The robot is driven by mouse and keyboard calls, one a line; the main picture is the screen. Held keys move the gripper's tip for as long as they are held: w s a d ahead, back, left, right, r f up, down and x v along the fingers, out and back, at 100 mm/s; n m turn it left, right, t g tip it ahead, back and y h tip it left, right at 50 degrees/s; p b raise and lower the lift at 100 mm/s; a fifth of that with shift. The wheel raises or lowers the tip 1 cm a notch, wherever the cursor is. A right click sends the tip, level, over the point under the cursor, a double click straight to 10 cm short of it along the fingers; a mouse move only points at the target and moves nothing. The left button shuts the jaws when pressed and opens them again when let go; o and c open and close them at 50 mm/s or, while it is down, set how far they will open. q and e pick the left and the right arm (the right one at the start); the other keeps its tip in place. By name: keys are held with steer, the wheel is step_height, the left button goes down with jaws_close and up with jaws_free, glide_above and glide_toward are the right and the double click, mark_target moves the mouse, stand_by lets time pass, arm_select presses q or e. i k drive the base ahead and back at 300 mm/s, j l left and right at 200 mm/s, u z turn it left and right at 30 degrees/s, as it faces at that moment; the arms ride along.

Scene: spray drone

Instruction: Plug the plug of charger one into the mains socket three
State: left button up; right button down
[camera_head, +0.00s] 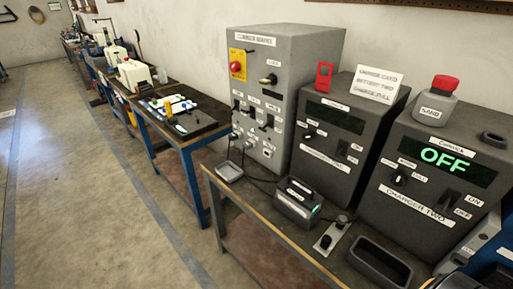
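A grey mains cabinet (312,60) stands on the bench, with a red knob on a yellow plate, a key-like handle and several black switches on its front. Small round sockets (266,152) sit low on that front; their numbers are too small to read. A grey box labelled charger one (322,157) stands right of the cabinet, its display dark. A dark cable (243,165) runs down near the cabinet's lower left to the bench top. I cannot make out for certain which part is charger one's plug. Neither of my grippers is in view.
Charger two (410,208) at the right shows OFF. A battery-like block (298,201) with a green light, a small metal tray (229,171), a switch plate (331,236) and an empty dark tray (380,262) lie on the bench. Open floor (80,170) is at left.

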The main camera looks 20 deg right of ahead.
mark_target(233, 136)
steer(key=i+j+z, duration=0.45)
steer(key=z, duration=0.3)
steer(key=i+j+z, duration=0.15)
steer(key=j+z, duration=0.2)
steer(key=i+j, duration=0.15)
steer(key=j, duration=0.25)
steer(key=i+j, duration=0.1)
steer(key=j, duration=0.35)
steer(key=i+j+z, duration=0.1)
steer(key=j, duration=0.3)
steer(key=i+j, duration=0.15)
steer(key=j, duration=0.3)
steer(key=i+j+z, duration=0.1)
steer(key=j, duration=0.35)
steer(key=i+j, duration=0.1)
steer(key=j, duration=0.35)
